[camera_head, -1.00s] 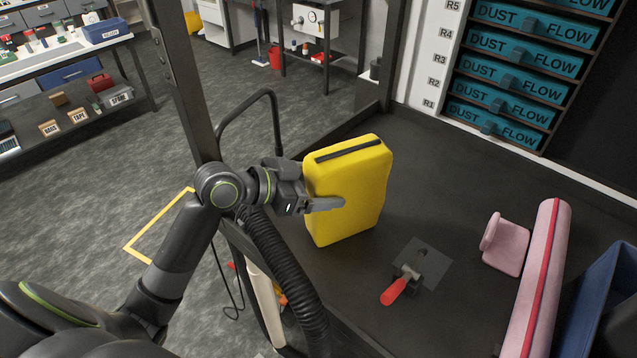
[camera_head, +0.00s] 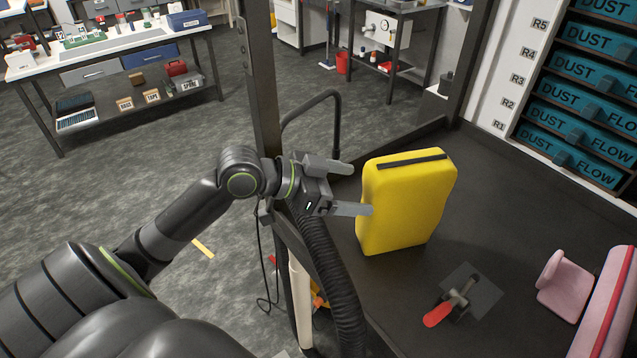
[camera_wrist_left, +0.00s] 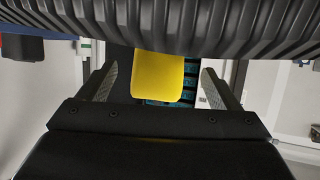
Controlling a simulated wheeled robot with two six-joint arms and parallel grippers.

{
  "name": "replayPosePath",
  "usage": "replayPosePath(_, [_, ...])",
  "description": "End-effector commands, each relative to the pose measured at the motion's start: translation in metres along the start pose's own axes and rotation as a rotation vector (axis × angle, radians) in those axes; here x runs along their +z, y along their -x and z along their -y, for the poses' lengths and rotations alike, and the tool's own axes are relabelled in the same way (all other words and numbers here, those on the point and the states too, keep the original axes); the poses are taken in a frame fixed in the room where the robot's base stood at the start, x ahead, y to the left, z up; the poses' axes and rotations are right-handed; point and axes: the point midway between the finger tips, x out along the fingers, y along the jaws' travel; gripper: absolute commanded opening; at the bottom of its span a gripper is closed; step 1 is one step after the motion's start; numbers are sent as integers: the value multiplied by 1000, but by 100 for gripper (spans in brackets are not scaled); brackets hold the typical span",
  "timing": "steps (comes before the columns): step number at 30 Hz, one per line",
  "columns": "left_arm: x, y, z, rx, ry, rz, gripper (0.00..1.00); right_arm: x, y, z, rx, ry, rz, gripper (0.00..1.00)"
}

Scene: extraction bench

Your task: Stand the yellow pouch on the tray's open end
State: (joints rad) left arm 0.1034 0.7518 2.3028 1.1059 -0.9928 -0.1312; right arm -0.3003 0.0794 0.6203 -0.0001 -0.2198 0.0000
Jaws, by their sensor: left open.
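The yellow pouch (camera_head: 408,203) stands upright on the dark flat surface (camera_head: 490,225), near its left edge, with a black strip along its top. My left gripper (camera_head: 360,190) is open and empty at the pouch's left side. Its near fingertip slightly overlaps the pouch's left edge in the head view; I cannot tell if they touch. In the left wrist view the pouch (camera_wrist_left: 157,76) shows ahead between the two spread fingers, with gaps on both sides. The pouch's far side is hidden. My right gripper is not in view.
A red-handled clamp (camera_head: 452,305) sits on the surface in front of the pouch. Pink pieces (camera_head: 565,285) lie at the right. A black ribbed hose (camera_head: 332,275) and a dark post (camera_head: 262,90) stand near my left arm. Teal "DUST FLOW" drawers (camera_head: 580,120) line the back right.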

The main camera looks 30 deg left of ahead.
Motion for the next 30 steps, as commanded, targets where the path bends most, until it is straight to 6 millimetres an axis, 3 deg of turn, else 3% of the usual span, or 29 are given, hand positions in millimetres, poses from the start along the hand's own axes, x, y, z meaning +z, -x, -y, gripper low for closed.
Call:
replayPosePath(18, [2,50,1,-4,-1,4,85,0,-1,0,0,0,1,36])
replayPosePath(30, [0,59,0,1,0,-1,85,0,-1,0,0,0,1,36])
